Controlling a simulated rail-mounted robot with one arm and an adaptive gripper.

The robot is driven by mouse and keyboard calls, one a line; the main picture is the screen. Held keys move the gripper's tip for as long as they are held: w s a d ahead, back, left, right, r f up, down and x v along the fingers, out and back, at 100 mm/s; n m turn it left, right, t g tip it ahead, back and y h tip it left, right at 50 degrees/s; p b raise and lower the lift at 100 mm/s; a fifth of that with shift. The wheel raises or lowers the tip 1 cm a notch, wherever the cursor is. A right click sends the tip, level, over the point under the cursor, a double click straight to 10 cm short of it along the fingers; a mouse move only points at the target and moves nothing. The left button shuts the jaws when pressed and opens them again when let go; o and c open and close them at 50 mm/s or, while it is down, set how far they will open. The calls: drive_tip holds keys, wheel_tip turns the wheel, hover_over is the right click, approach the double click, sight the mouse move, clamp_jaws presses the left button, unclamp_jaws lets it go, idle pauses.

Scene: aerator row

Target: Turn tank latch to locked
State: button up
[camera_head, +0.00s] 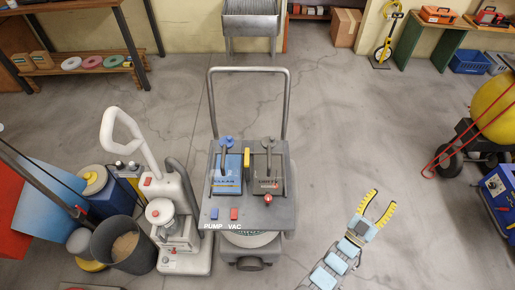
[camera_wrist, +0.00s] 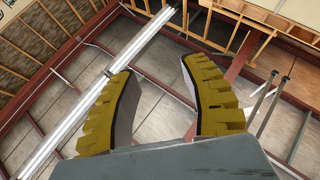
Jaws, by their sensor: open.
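A grey wheeled cart (camera_head: 248,213) marked "PUMP" and "VAC" stands in the middle of the head view. On its top sit a blue unit (camera_head: 227,180) and a dark grey unit (camera_head: 268,185), each with a lever-like part on top. A yellow part (camera_head: 246,158) stands between them, and a red knob (camera_head: 268,199) sits near the grey unit. I cannot tell which part is the tank latch. My gripper (camera_head: 377,206), with yellow fingers, is open and empty, to the right of the cart and apart from it. In the wrist view my gripper (camera_wrist: 160,85) points up toward the ceiling.
A white upright machine (camera_head: 180,225) and a dark bucket (camera_head: 122,245) stand left of the cart. A yellow drum machine (camera_head: 490,105) with red handles stands at the right. The floor (camera_head: 345,130) between cart and drum machine is clear. Benches line the back wall.

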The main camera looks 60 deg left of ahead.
drive_tip(key=w+a+f+n+g+p, duration=0.1)
drive_tip(key=w+a+g+p, duration=0.15)
drive_tip(key=w+a, duration=0.45)
drive_tip(key=w+a+f+n+g+p, duration=0.15)
drive_tip(key=w+a+g, duration=0.25)
drive_tip(key=a, duration=0.5)
drive_tip(key=s+a+g+h+p, duration=0.25)
drive_tip(key=a+g+p, duration=0.4)
drive_tip(key=a, duration=0.75)
drive_tip(key=n+g+h+p, duration=0.4)
drive_tip(key=g+h+p, duration=0.2)
drive_tip(key=g+p, duration=0.3)
approach(247, 156)
drive_tip(key=shift+n+g+y, duration=0.25)
drive_tip(key=shift+g, duration=0.25)
drive_tip(key=shift+w+d+f+b, duration=0.1)
drive_tip(key=shift+w+f+b, duration=0.1)
drive_tip(key=shift+f, duration=1.45)
drive_tip(key=shift+w+d+f+b, duration=0.1)
drive_tip(key=shift+w+f, duration=0.1)
drive_tip(key=shift+f, duration=1.45)
drive_tip(key=shift+w+a+f, duration=0.1)
drive_tip(key=shift+f, duration=1.5)
